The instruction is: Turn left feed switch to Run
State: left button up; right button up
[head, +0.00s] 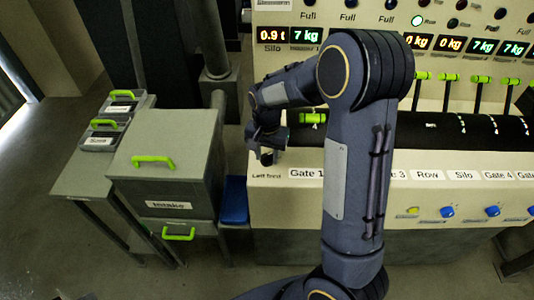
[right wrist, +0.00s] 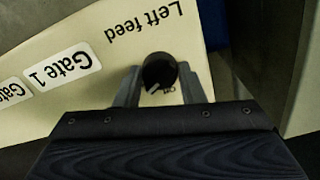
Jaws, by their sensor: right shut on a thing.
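The left feed switch (right wrist: 159,70) is a round black knob with a white pointer mark, on the cream panel beside the upside-down "Left feed" label (right wrist: 145,22) in the right wrist view. Small lettering beside the pointer seems to read "Off". My right gripper (right wrist: 158,78) is shut on the knob, one finger on each side. In the head view my right gripper (head: 267,156) is at the panel's left end, just above the "Left feed" label (head: 266,176), and I cannot make out the knob there. My left gripper is not in view.
My right arm covers part of the panel, with the Gate 1 label (head: 306,174) beside it. Green-handled levers (head: 481,80) stand behind, under lit displays. A grey intake box (head: 165,160) with green handles and a blue bin (head: 234,200) stand to the left.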

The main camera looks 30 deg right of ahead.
aim_at(267, 155)
jog(key=shift+w+r, duration=0.1)
dwell(0.3)
jog(key=o, duration=1)
notch_tip(267, 155, up, 7)
jog(key=shift+r, duration=0.4)
